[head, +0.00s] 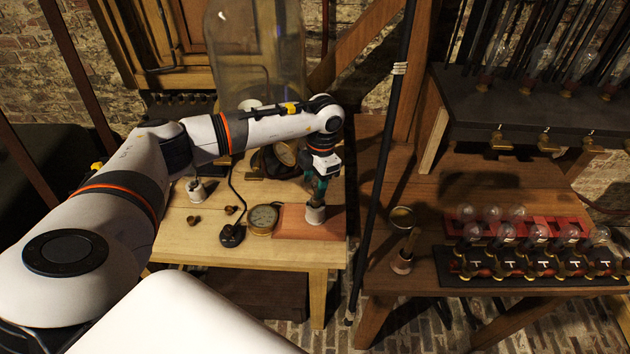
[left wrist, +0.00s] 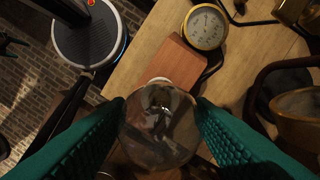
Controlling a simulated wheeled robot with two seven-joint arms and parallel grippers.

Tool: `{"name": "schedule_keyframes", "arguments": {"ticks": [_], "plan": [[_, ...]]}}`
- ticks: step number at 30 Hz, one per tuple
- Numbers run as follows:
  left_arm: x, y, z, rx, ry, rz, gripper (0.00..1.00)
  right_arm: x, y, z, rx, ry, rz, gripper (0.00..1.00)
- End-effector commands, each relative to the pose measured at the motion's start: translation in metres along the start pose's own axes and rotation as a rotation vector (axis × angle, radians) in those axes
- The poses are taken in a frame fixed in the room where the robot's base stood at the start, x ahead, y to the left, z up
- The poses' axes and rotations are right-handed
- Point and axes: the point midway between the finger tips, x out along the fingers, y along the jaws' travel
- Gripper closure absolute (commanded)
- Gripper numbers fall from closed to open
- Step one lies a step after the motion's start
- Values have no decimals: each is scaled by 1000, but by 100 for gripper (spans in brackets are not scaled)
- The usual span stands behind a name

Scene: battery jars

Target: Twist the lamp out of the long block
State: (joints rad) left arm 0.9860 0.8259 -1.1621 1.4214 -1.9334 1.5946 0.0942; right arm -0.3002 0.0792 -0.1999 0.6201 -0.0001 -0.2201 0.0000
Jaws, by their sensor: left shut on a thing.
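My left gripper (head: 318,190) points down over the right end of a reddish wooden block (head: 295,222) near the front edge of the left table. In the left wrist view its two green fingers (left wrist: 160,108) are closed on the clear glass bulb of a lamp (left wrist: 158,135). Below the bulb, a white socket (head: 316,214) stands on the block, which also shows in the left wrist view (left wrist: 178,62). The lamp's base is hidden behind the glass, so I cannot tell whether it is still threaded in.
A round dial gauge (head: 263,218) lies against the block's left side, with a black plug (head: 232,235) beside it. A large glass jar (head: 255,60) stands behind. A dark pole (head: 388,130) rises right of the table. Lamps in racks (head: 520,272) fill the right table.

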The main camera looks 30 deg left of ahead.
Motion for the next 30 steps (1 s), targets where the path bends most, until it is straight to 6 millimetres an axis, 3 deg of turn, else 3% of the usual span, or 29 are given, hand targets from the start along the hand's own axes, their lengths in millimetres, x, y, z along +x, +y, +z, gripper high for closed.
{"name": "schedule_keyframes", "arguments": {"ticks": [17,30], "plan": [[-8,0,1,0,1,0,79,-5,0,1,0,0,0,27],[-42,0,5,0,1,-1,79,-27,0,3,0,0,0,27]]}}
